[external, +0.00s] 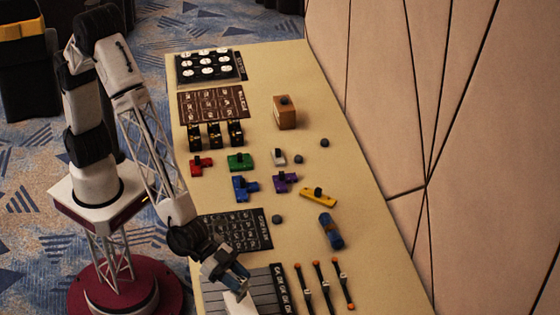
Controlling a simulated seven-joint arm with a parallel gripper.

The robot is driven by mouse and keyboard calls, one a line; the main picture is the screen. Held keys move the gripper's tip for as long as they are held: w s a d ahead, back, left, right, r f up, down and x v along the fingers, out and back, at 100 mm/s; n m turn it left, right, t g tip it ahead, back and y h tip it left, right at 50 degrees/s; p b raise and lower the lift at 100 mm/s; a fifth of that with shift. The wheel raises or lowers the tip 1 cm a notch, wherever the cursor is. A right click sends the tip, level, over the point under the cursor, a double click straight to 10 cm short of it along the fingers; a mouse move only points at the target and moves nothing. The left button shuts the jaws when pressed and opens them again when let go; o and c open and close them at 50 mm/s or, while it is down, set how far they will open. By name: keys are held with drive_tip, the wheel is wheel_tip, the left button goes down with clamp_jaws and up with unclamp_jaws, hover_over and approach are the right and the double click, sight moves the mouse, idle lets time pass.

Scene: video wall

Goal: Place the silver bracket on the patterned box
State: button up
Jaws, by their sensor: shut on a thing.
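My gripper (238,285) is low over the near end of the table, above the grey striped panel. It is shut on a pale, silver-white piece (238,304), partly hidden by the fingers and cut by the bottom edge; I cannot tell for sure that it is the silver bracket. A small pale grey block (279,158) with a dark knob lies mid-table, away from my gripper. A brown box (286,115) with a dark knob on top stands farther back at the right; I cannot make out a pattern on it. No other box is clearly patterned.
Red (201,166), green (240,162), blue (245,188), purple (285,182) and yellow (318,197) pieces lie mid-table. A blue cylinder (331,231) and orange-tipped rods (322,285) lie nearer. Flat panels line the left side. A panelled wall (375,110) borders the right edge.

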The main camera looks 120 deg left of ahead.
idle(0.3)
drive_tip(key=shift+f, duration=1.75)
drive_tip(key=shift+f, duration=0.1)
drive_tip(key=o, duration=1)
drive_tip(key=shift+o, duration=0.2)
drive_tip(key=v, duration=1.2)
